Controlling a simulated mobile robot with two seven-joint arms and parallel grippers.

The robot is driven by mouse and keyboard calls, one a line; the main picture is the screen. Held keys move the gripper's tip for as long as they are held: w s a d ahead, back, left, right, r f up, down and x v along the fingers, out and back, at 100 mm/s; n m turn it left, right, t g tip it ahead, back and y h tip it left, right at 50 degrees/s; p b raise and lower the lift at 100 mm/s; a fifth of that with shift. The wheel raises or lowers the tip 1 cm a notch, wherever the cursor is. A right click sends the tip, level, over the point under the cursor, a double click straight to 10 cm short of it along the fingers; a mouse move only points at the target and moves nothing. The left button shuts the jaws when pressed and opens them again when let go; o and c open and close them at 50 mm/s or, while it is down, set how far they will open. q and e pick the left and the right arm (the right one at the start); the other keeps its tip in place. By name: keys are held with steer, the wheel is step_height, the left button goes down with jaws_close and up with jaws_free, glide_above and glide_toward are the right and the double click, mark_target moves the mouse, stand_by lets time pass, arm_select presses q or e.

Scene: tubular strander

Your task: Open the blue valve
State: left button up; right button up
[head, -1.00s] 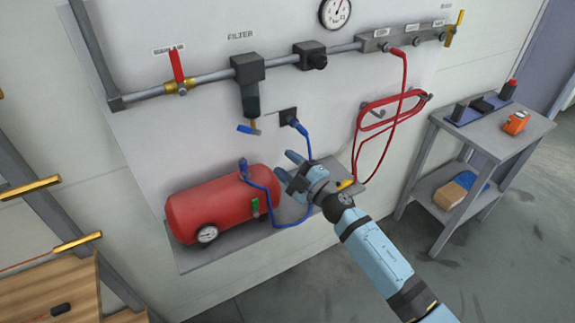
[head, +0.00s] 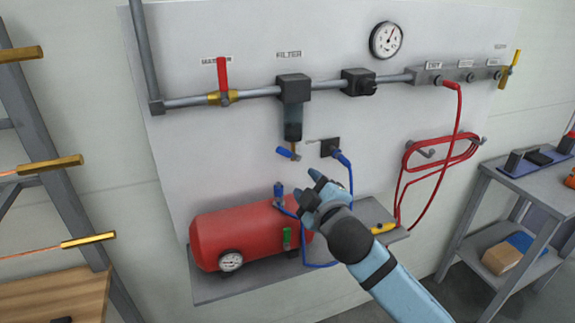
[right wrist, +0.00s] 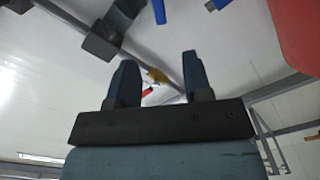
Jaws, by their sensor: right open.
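The blue valve has a small blue handle (head: 288,154) at the bottom of the dark filter (head: 292,120). The handle lies slantwise, with a brass piece just above it. My right gripper (head: 313,182) is open and empty. In the head view it shows below and to the right of the blue handle, apart from it. In the right wrist view the two fingers of my right gripper (right wrist: 158,72) stand apart with nothing held between them. A blue piece at that view's top edge may be the handle; I cannot tell. My left gripper is not in view.
The red tank (head: 240,235) with a gauge sits on a shelf below the valve. A red-handled valve (head: 222,75) is on the pipe. A red hose (head: 440,152) hangs at right, near a grey cart (head: 520,185).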

mark_target(285, 154)
steer(key=p+x, duration=0.1)
steer(key=x, duration=1.2)
steer(key=shift+w+a, duration=0.1)
steer(key=shift+w, duration=0.15)
steer(key=shift+c, duration=0.4)
jaws_close()
